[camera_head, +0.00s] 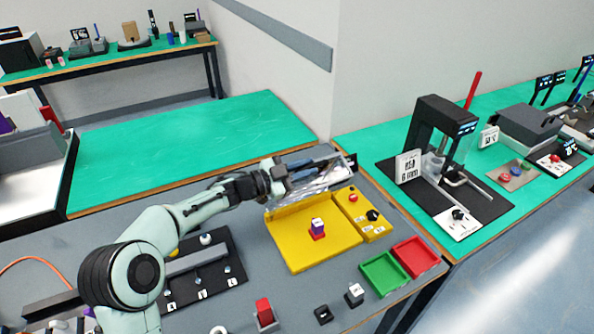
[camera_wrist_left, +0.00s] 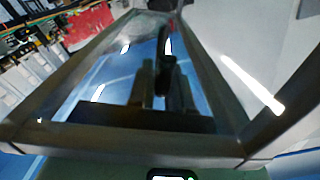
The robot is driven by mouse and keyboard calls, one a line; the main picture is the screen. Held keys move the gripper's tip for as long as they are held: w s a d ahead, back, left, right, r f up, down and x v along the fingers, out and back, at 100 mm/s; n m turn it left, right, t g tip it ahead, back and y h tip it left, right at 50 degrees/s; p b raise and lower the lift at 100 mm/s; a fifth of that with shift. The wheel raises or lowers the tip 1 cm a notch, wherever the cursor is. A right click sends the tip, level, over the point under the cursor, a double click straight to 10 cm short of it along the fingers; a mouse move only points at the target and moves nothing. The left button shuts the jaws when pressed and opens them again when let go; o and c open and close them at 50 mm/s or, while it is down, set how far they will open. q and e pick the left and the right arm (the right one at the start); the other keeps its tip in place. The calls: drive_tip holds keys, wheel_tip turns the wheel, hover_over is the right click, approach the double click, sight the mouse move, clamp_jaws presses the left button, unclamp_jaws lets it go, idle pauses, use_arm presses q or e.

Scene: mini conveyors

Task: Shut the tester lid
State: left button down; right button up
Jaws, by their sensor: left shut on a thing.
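The tester is a yellow base (camera_head: 285,243) on the grey table, with a small purple, white and red block (camera_head: 317,230) standing on it. Its clear, dark-framed lid (camera_head: 335,181) stands raised at the back edge of the base, so the tester is open. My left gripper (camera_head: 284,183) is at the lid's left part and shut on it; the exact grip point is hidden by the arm. In the left wrist view the lid's frame and clear pane (camera_wrist_left: 120,75) fill most of the picture. My right gripper is not in view.
A yellow panel (camera_head: 377,231) with a red button and black knob adjoins the tester's right side. Green (camera_head: 384,274) and red (camera_head: 416,257) trays lie in front right. A black fixture (camera_head: 226,284) is left, under my arm. A press (camera_head: 440,140) stands on the right-hand green bench.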

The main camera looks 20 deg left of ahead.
sight(309, 191)
use_arm(q)
drive_tip(key=shift+s+d+f+m+b, duration=0.7)
drive_tip(key=shift+d+b, duration=0.2)
drive_tip(key=shift+b, duration=0.3)
drive_tip(key=shift+s+d, duration=0.2)
drive_tip(key=shift+s, duration=0.05)
drive_tip(key=c, duration=1.1)
unclamp_jaws()
drive_tip(key=b+v, duration=0.1)
drive_tip(key=v, duration=1.2)
drive_tip(key=shift+s+a, duration=0.15)
